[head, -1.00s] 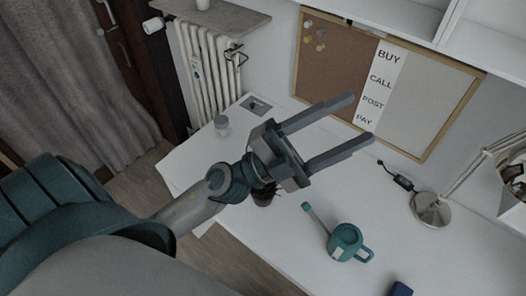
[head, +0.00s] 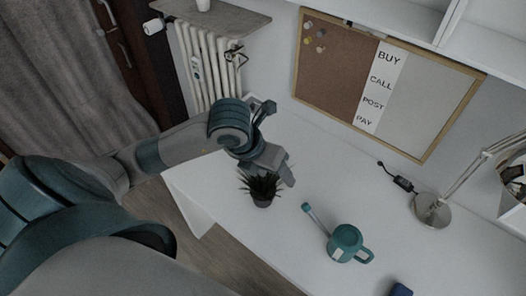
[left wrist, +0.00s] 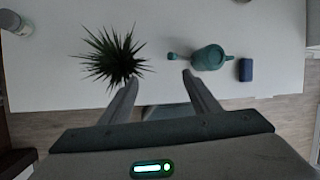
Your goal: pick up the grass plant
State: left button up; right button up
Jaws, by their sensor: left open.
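The grass plant (head: 262,188), spiky dark green leaves in a small dark pot, stands upright on the white desk near its left front edge. In the left wrist view the plant (left wrist: 113,55) shows from above, at the tip of the left-hand finger and outside the gap. My left gripper (head: 272,166) is tilted down just behind the plant in the head view, its fingers partly hidden. In the left wrist view my left gripper (left wrist: 159,80) is open with nothing between its fingers. My right gripper is not in view.
A teal watering can (head: 346,243) stands right of the plant, its spout towards it. A dark blue object (head: 401,289) lies near the front. A lamp (head: 432,210) stands at the right. A small jar (left wrist: 18,22) shows in the left wrist view.

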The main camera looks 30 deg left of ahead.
pick_arm(q)
jog(key=w+a+r+n+y, duration=0.1)
jog(key=a+y, duration=0.2)
jog(key=a, duration=0.4)
jog(key=shift+n, duration=0.3)
pick_arm(e)
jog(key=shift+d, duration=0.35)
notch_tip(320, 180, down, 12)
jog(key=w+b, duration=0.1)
jog(key=b, duration=1.1)
pick_arm(q)
jog(key=shift+w+b+x, duration=0.1)
jog(key=shift+b+x, duration=0.6)
jog(key=shift+x, duration=2.3)
jog(key=shift+w+b+x, duration=0.15)
jog(key=shift+b+x, duration=0.5)
jog(key=shift+x, duration=2.35)
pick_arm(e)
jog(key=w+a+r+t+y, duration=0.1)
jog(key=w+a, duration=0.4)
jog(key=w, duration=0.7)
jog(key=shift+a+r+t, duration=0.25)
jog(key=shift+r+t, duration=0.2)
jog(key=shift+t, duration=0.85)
